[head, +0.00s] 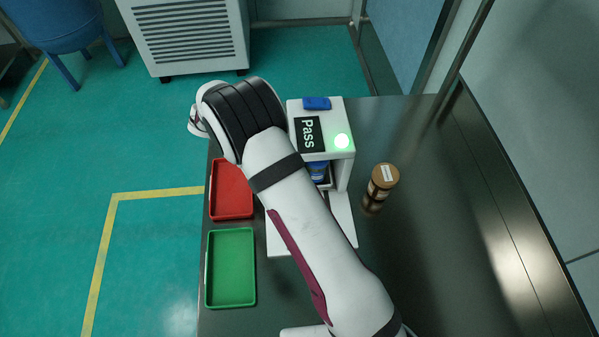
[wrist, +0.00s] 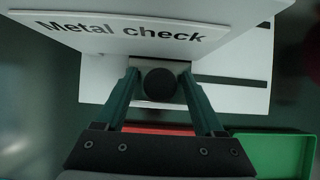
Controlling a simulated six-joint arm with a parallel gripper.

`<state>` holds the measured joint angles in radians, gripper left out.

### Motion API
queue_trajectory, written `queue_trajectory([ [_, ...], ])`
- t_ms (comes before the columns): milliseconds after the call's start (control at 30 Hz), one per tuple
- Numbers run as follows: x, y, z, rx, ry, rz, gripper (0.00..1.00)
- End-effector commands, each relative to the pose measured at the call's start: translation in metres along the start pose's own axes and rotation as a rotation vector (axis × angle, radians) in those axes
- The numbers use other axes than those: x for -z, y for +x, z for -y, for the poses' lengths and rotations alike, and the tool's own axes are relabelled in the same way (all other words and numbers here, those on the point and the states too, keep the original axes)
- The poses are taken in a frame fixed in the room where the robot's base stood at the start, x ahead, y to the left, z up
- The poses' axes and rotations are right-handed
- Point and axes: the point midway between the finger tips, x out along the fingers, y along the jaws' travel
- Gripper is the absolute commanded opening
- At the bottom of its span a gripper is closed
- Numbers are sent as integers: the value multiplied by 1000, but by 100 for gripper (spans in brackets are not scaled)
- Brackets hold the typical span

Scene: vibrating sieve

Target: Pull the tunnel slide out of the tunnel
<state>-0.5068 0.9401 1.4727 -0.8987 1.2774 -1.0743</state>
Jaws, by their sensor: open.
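The white tunnel (head: 341,172) shows in the head view with a "Pass" screen and a lit green lamp on top. In the wrist view the side of the tunnel (wrist: 60,42) reads "Metal check". A round black knob (wrist: 160,84) on a small grey plate, apparently the tunnel slide's handle, sticks out there. My gripper (wrist: 160,74) is open, with one finger on each side of the knob; I cannot tell whether they touch it. In the head view my arm hides the gripper and the knob. A blue object (head: 318,171) sits inside the tunnel's opening.
A red tray (head: 231,190) and a green tray (head: 231,267) lie left of the tunnel. A brown-lidded jar (head: 382,181) stands to its right. A small blue item (head: 316,103) lies on top. The dark table (head: 455,230) is clear at the right.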

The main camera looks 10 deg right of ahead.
Motion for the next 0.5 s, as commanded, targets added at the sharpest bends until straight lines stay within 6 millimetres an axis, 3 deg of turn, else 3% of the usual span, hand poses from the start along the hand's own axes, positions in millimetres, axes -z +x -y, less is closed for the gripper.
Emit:
queue_trajectory([
  [500, 0, 0, 29, 1, -1, 1, 70],
])
